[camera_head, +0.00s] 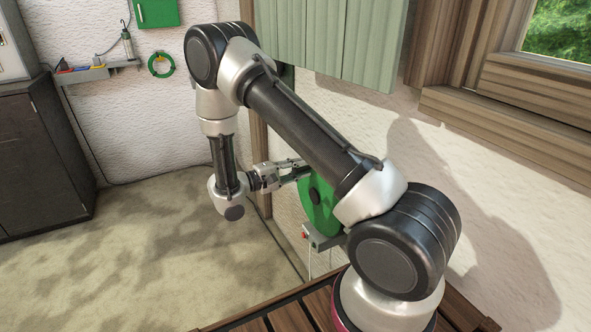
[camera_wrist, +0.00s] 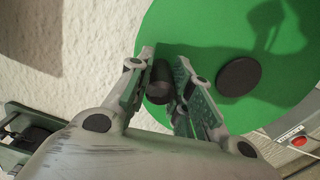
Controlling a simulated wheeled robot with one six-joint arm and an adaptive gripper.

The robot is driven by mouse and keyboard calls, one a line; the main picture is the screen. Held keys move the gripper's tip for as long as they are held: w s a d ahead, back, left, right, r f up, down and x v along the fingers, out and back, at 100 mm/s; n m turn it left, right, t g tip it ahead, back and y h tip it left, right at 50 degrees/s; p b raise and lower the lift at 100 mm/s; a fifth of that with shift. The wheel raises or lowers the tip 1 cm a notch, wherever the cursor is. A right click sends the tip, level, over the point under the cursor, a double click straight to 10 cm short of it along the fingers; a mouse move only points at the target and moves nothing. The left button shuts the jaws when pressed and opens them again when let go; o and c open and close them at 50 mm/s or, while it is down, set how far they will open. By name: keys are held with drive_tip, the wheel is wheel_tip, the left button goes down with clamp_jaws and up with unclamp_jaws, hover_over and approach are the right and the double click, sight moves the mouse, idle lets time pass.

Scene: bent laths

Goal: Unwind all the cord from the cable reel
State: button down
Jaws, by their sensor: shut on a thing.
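The cable reel is a green disc (camera_head: 318,208) mounted by the wall, partly hidden behind my arm in the head view. Its green face (camera_wrist: 210,30) fills the upper right of the wrist view, with a round black hub cap (camera_wrist: 239,78) on it. My gripper (camera_head: 303,169) reaches the reel's upper edge from the left. In the wrist view its two fingers (camera_wrist: 164,62) are closed around a short black knob (camera_wrist: 155,87) that stands out from the disc, left of the hub. I cannot make out any cord wound on the reel.
A grey box with a red button (camera_head: 305,235) sits below the reel; its red switch (camera_wrist: 299,141) shows at lower right in the wrist view. Pale green shutters (camera_head: 340,40) hang above. A dark cabinet (camera_head: 40,150) stands far left. The floor (camera_head: 150,240) between is clear.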

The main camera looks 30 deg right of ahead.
drive_tip(key=shift+s+r+m, duration=0.15)
drive_tip(key=shift+s+m, duration=0.45)
drive_tip(key=shift+m, duration=0.05)
drive_tip(key=shift+s+r+m, duration=0.15)
drive_tip(key=shift+s+m, duration=0.4)
drive_tip(key=shift+m, duration=0.1)
drive_tip(key=c, duration=1.3)
unclamp_jaws()
drive_tip(key=shift+o, duration=0.2)
drive_tip(key=a, duration=1.2)
drive_tip(key=shift+a, duration=0.1)
